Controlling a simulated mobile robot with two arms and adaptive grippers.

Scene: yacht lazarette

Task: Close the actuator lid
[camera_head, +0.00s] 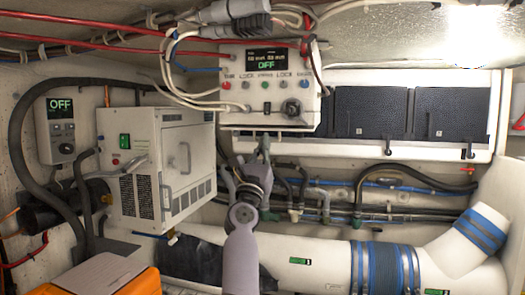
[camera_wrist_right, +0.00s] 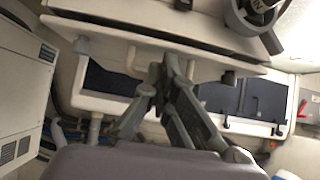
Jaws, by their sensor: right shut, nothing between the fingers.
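No part is marked as the actuator lid, and I cannot tell for sure which panel it is. A white control box (camera_head: 268,88) with an OFF display hangs at the upper middle. Behind it on the right is a long white-framed housing (camera_head: 428,151) with dark panels and small hooks along its lower edge. My right gripper (camera_head: 245,172) is shut and empty, pointing up just below the control box. In the right wrist view its fingers (camera_wrist_right: 168,75) reach towards a white panel (camera_wrist_right: 190,59) with a small bent handle. Contact cannot be made out. My left gripper is out of view.
A white vented cabinet (camera_head: 158,165) with a handle stands left of my right arm. Hoses and pipes (camera_head: 400,212) run behind and right of the arm. A large white duct (camera_head: 320,258) with blue bands crosses below. An orange case (camera_head: 130,282) lies at lower left.

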